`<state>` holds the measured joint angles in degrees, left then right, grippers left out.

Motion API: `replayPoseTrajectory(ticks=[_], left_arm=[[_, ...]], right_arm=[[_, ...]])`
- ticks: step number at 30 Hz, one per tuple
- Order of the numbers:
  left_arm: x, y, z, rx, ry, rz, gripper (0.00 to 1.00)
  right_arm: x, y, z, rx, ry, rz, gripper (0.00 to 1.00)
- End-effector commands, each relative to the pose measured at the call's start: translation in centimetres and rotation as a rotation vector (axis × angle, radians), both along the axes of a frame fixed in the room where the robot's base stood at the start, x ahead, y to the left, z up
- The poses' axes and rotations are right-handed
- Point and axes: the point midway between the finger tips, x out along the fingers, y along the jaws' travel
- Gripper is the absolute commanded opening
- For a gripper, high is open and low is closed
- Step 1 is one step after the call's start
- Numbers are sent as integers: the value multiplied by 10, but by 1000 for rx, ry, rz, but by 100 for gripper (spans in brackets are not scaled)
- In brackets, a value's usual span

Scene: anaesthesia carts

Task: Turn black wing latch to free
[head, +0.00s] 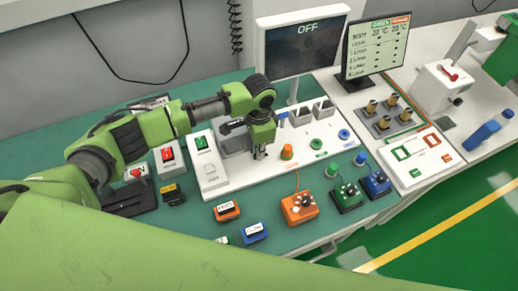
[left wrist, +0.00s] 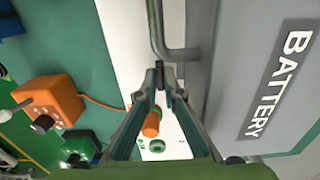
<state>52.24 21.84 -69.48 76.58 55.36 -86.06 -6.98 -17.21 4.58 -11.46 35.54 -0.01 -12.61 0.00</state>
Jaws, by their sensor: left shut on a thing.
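My left gripper (head: 261,154) reaches down over the white panel, beside a grey box (head: 236,140). In the left wrist view its two fingers (left wrist: 160,74) come together at the tips. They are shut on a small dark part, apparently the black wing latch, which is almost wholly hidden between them. Which way the latch points cannot be told. The grey box marked BATTERY (left wrist: 250,75) fills the right of the left wrist view. A bent grey bar (left wrist: 178,54) runs just beyond the fingertips. My right gripper is not in view.
The white panel (head: 312,148) carries an orange knob (head: 287,152) close to the left gripper. Orange (head: 299,208), green (head: 346,196) and blue (head: 376,184) control boxes stand in front. A monitor reading OFF (head: 306,48) stands behind.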

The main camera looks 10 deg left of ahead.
Motion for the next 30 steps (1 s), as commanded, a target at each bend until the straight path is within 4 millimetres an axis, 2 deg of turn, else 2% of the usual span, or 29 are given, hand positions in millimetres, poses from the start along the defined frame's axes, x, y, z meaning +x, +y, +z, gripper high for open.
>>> replayPoseTrajectory(ticks=[11, 14, 30], left_arm=[[1, -1, 1, -1, -3, -9, 0], [1, -1, 1, -1, -3, -8, 24], [1, 1, -1, 2, -3, 23, 24]], right_arm=[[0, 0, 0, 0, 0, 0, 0], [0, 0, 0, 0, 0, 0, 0], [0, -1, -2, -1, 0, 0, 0]])
